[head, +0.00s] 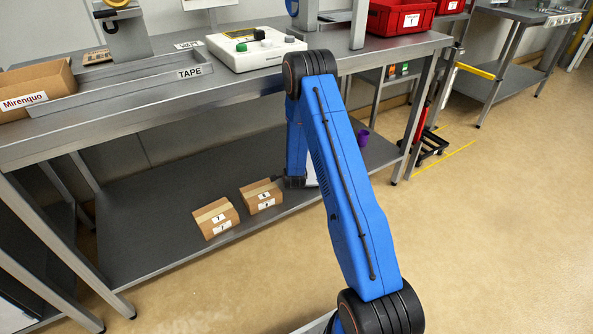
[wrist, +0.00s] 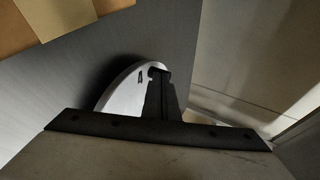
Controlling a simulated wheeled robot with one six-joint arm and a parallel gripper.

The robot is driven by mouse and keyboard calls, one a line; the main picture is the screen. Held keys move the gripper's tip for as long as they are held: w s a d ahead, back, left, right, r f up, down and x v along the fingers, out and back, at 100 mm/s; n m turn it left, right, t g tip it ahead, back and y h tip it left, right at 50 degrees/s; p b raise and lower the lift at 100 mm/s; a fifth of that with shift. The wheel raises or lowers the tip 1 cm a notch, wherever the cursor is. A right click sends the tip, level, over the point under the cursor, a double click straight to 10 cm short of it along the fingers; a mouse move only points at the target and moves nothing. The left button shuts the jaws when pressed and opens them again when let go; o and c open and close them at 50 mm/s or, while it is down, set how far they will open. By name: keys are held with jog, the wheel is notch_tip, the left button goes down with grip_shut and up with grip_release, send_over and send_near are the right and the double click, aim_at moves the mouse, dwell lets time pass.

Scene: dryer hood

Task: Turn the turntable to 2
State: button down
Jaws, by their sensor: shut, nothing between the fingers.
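The turntable (wrist: 122,92) shows in the wrist view as part of a white disc with a dark mark near its rim; I cannot read the mark for sure. In the head view only a white sliver (head: 311,174) shows beside my arm, low at the shelf. My gripper (wrist: 159,74) is shut and empty, with its dark fingers over the disc near its rim. I cannot tell whether the fingertips touch it. My gripper's body hides much of the disc. In the head view my blue arm hides most of the gripper.
Two taped cardboard boxes (head: 215,217) (head: 261,196) sit on the lower shelf (head: 150,225), left of my arm. One also shows in the wrist view (wrist: 57,15). A purple object (head: 363,136) stands right of my arm. The bench top (head: 130,105) overhangs the shelf.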

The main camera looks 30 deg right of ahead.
jog(key=shift+w+m, duration=0.3)
jog(key=shift+w, duration=0.15)
jog(key=shift+w+d+h, duration=0.15)
jog(key=shift+w, duration=0.55)
jog(key=shift+w+d+h, duration=0.1)
jog(key=shift+w+h, duration=0.05)
jog(key=shift+w, duration=0.55)
jog(key=shift+w+d+m+g+h, duration=0.3)
jog(key=shift+w+m+g+h, duration=0.1)
jog(key=shift+w+m+h, duration=0.25)
jog(key=shift+w+d+m+g+h, duration=0.35)
jog(key=shift+w+m+h, duration=0.2)
jog(key=shift+m, duration=0.2)
jog(key=shift+w+d, duration=0.8)
jog(key=shift+w, duration=0.2)
jog(key=shift+w+d, duration=0.75)
jog(key=shift+d, duration=0.25)
jog(key=shift+w+d, duration=0.35)
jog(key=shift+d, duration=0.25)
jog(key=shift+w+d, duration=0.3)
jog(key=shift+d, duration=0.3)
jog(key=shift+w+d, duration=0.15)
jog(key=shift+d, duration=0.55)
